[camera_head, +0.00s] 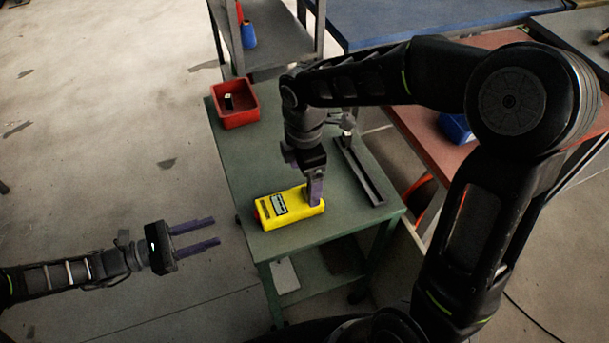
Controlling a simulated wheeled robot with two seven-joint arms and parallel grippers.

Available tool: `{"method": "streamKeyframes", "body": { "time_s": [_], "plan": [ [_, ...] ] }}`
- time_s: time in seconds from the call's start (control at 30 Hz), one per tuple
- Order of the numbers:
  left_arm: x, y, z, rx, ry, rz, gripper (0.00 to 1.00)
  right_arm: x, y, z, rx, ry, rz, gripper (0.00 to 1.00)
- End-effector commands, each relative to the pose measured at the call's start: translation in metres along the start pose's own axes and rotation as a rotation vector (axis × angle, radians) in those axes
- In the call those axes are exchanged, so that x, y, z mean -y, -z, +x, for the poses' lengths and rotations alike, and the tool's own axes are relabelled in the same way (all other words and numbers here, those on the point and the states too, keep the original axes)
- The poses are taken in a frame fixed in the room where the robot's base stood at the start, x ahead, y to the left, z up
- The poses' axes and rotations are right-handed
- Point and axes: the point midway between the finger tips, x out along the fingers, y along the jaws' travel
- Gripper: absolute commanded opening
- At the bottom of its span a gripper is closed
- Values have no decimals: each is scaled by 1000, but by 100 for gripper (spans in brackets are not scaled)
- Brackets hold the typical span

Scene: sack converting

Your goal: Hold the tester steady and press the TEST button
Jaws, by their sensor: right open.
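The yellow tester (290,213) lies on the green table (232,160) near its front edge. A grey panel with small markings shows on its top, and its left end has a red part. I cannot make out which part is the TEST button. My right gripper (314,198) points down at the right end of the tester, its fingers at or just over the body. Its jaws are open; whether they touch the tester is unclear. My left gripper (216,231) is open and empty, left of the table edge, with its fingers pointing right towards the tester, a gap away.
A red bin (233,104) with a small item inside stands at the table's back left. A dark rail (360,172) lies right of my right gripper. A grey shelf (270,47) holding a blue spool (248,35) stands behind. Open floor lies left of the table.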

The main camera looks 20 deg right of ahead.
Motion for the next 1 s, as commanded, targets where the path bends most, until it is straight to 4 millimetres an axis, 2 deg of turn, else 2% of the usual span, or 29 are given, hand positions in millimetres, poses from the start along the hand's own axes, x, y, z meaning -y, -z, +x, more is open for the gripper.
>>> {"method": "streamKeyframes", "body": {
  "time_s": [0.23, 0.37, 0.8, 1.0],
  "plan": [
    [0, 0, 0, 0, 0, 0, 36, 0, 0, 2, 0, 1, -2, 91],
    [0, 0, 0, 0, 0, 0, 36, 1, 0, 9, 0, 4, -3, 91],
    [0, 0, 0, 0, 0, 0, 36, 1, 0, 68, 1, 4, -3, 91],
    [0, 0, 0, 0, 0, 0, 36, 1, 0, 79, 0, 1, -3, 91]
  ]
}}
